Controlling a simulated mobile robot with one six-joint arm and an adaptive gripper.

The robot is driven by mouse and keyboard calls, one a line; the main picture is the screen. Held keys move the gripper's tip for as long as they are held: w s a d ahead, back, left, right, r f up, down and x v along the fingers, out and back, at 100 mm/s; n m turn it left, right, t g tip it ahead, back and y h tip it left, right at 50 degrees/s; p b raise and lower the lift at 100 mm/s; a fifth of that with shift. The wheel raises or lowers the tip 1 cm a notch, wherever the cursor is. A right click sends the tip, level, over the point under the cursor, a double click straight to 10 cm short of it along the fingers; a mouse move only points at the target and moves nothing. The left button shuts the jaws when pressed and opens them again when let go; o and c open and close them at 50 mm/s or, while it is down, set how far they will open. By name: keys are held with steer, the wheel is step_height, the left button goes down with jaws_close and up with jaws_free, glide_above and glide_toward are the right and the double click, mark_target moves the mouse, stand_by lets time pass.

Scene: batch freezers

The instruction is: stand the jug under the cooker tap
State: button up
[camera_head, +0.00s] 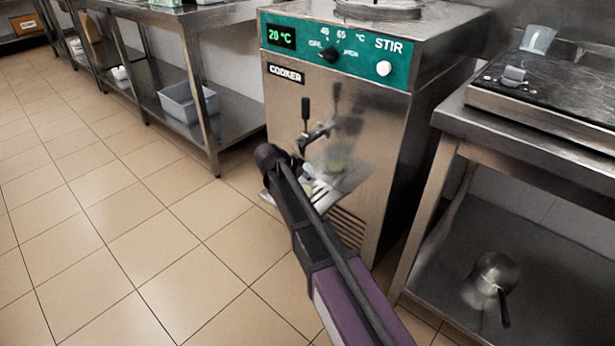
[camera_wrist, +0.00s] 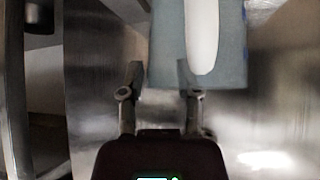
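The cooker (camera_head: 290,110) stands in the middle of the head view. Its tap (camera_head: 316,134), with a dark lever, juts from the steel front above a slotted drip tray (camera_head: 325,194). A small pale, bluish thing (camera_head: 308,174), perhaps the jug, shows beside my gripper below the tap, mostly hidden. In the wrist view, a pale blue-grey body with a white rounded strip (camera_wrist: 202,35) lies at and beyond the fingertips; I cannot tell surely that it is the jug. My gripper (camera_wrist: 158,75) has its fingers apart, with a gap at the left finger. The head view hides the fingertips.
A steel table (camera_head: 475,127) with a flat appliance (camera_head: 550,90) stands close at the right. A metal pan (camera_head: 495,272) sits on its lower shelf. A bench at the left holds a grey tub (camera_head: 188,104) below. The tiled floor at left is clear.

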steer(key=shift+r, duration=0.15)
steer(key=shift+p+v, duration=0.8)
steer(key=p+v, duration=0.7)
steer(key=v, duration=0.3)
steer(key=shift+a, duration=0.15)
steer(key=shift+r, duration=0.15)
steer(key=shift+s, duration=0.1)
steer(key=s+d+f+n+g+y, duration=0.1)
steer(key=s+d+n+g+y, duration=0.1)
steer(key=s+d, duration=0.4)
steer(key=s+d+f+n+g+y, duration=0.1)
steer(key=s+d+n, duration=0.3)
steer(key=d, duration=0.9)
steer(key=s+d+f+n+g+y, duration=0.2)
steer(key=s+d+f+n+y, duration=0.1)
steer(key=s+d, duration=0.6)
steer(key=shift+s+d+f+n+g+y, duration=0.2)
steer(key=shift+s+d+n+g+y, duration=0.1)
steer(key=shift+d+n+y, duration=0.2)
